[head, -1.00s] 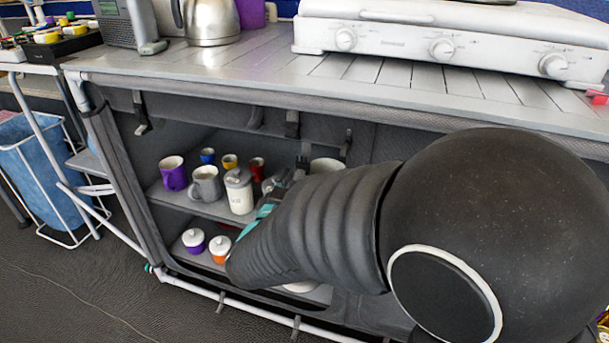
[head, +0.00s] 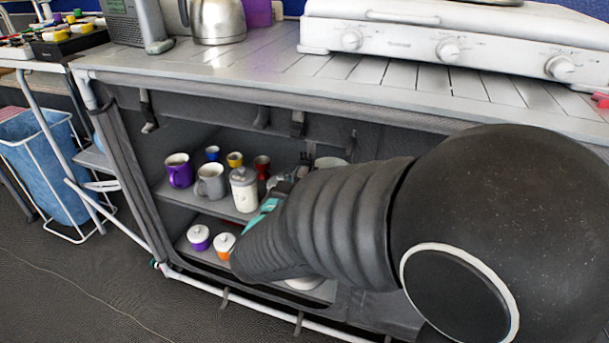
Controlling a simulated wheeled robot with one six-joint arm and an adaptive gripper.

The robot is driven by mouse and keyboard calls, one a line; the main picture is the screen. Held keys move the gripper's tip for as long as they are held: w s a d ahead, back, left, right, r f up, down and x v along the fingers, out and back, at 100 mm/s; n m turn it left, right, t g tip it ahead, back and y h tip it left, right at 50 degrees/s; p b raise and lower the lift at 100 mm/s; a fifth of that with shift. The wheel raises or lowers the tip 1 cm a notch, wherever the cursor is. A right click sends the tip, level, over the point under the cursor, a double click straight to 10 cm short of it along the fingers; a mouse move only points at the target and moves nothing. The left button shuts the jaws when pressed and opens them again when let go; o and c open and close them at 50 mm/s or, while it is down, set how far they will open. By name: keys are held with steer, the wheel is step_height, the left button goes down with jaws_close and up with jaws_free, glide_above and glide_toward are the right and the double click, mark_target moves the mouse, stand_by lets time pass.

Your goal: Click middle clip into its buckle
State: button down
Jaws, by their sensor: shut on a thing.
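The middle buckle (head: 297,123) is a dark piece hanging from the top front edge of the cupboard opening, under the counter. My gripper (head: 292,178) shows only in part inside the opening, below this buckle; my dark ribbed arm hides most of it. It is shut on a small dark pronged piece, which looks like the middle clip (head: 306,158). The prongs point up and sit just below and slightly right of the buckle, with a visible gap. Whether they line up in depth I cannot tell. A teal part (head: 263,212) of my gripper shows at the arm's end.
Other dark fittings hang at the left (head: 148,112) and right (head: 352,142) of the opening. Behind my gripper, the upper shelf (head: 222,207) holds a purple mug (head: 179,170), a grey mug (head: 211,182) and a white jar (head: 243,190). The counter (head: 270,62) overhangs above.

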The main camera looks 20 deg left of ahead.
steer(key=s+r+p, duration=0.4)
steer(key=r+p, duration=0.1)
steer(key=r, duration=0.3)
steer(key=shift+s+a+p, duration=0.2)
steer(key=shift+p, duration=0.1)
steer(key=c, duration=1)
jaws_free()
steer(key=shift+s, duration=0.1)
steer(key=shift+c, duration=0.2)
steer(key=shift+f, duration=0.1)
steer(key=s, duration=1.2)
steer(key=shift+a, duration=0.45)
